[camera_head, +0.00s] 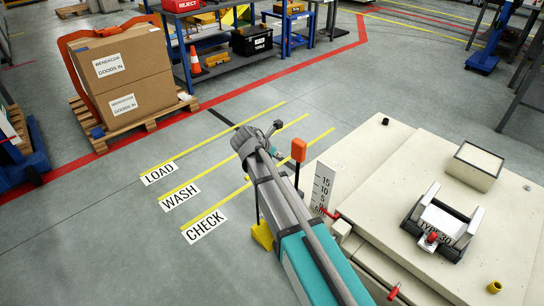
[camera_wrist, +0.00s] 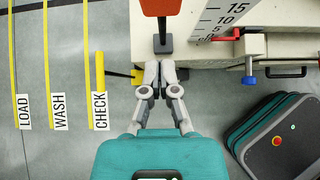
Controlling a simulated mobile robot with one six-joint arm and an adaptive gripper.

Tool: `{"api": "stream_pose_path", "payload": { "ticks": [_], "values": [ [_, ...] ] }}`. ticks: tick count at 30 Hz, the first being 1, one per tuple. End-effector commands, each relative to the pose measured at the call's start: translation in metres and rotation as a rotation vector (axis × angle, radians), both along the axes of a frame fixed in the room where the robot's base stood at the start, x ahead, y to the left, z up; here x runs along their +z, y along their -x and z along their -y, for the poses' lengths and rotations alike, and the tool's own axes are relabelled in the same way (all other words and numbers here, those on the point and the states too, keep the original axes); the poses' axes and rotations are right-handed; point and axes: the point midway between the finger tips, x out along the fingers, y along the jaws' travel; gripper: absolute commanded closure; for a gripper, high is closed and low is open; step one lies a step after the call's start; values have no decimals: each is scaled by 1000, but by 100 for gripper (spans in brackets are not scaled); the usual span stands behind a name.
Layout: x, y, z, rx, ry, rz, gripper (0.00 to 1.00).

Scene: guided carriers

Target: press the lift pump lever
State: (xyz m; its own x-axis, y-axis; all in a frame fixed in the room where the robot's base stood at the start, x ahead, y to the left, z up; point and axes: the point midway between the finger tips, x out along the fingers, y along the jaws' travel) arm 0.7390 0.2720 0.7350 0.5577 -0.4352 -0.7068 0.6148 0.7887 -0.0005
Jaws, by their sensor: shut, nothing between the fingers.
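An orange-red block on a dark upright stem (camera_head: 298,151) stands at the near left corner of the pale carrier (camera_head: 390,160). In the wrist view its orange head (camera_wrist: 161,7) is at the top edge. A yellow pedal-like piece (camera_head: 262,236) sits low beside the same corner, and shows in the wrist view as a yellow bar (camera_wrist: 100,71) on a dark rod. I cannot tell for certain which is the pump lever. My gripper (camera_wrist: 152,66) is shut and empty, just below the orange block's stem in the picture, right of the yellow bar. Contact cannot be told. My arm hides it in the head view.
A white scale plate (camera_head: 322,187) with numbers and a red pointer stands on the carrier's side. A fixture (camera_head: 442,222) and a pale box (camera_head: 474,165) are on its top. Floor lanes marked LOAD, WASH and CHECK (camera_head: 205,224) are clear. Cartons (camera_head: 122,70) stand behind.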

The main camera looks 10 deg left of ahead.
Motion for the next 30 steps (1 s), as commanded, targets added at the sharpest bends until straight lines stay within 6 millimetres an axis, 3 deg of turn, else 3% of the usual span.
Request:
{"api": "stream_pose_path", "payload": {
  "ticks": [13,21,30],
  "values": [
    [-38,-28,21,-1,-1,0,100],
    [-34,-52,39,-1,-1,0,100],
    [-34,-58,45,1,-1,0,100]
  ]
}}
